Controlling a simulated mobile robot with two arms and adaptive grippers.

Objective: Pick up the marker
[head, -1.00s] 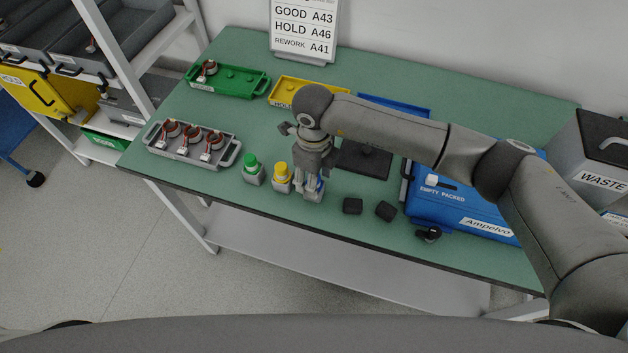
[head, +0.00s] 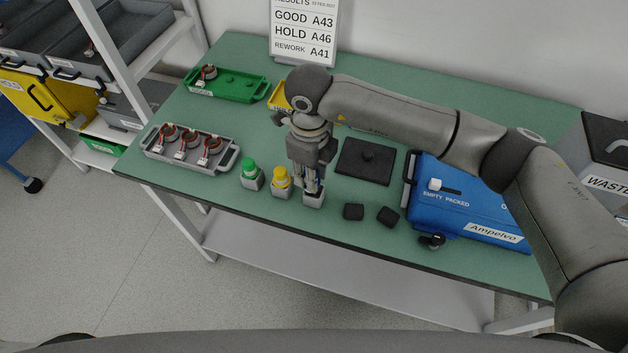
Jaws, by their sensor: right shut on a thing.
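My right gripper (head: 312,183) points down over the front of the green table. It is shut on a marker with a little blue showing between the fingers; the fingers hide most of it. A small grey holder (head: 314,201) stands directly below the fingertips. I cannot tell whether the marker's lower end is still inside the holder. To the left, a yellow marker (head: 281,177) and a green marker (head: 249,167) stand upright in grey holders of their own. My left gripper is not in view.
Two black blocks (head: 354,212) lie right of the holder. A dark flat plate (head: 366,161) lies behind them, and a blue case (head: 465,203) stands at right. A grey tray (head: 175,156) with red-and-white parts and a green tray (head: 235,87) are at left.

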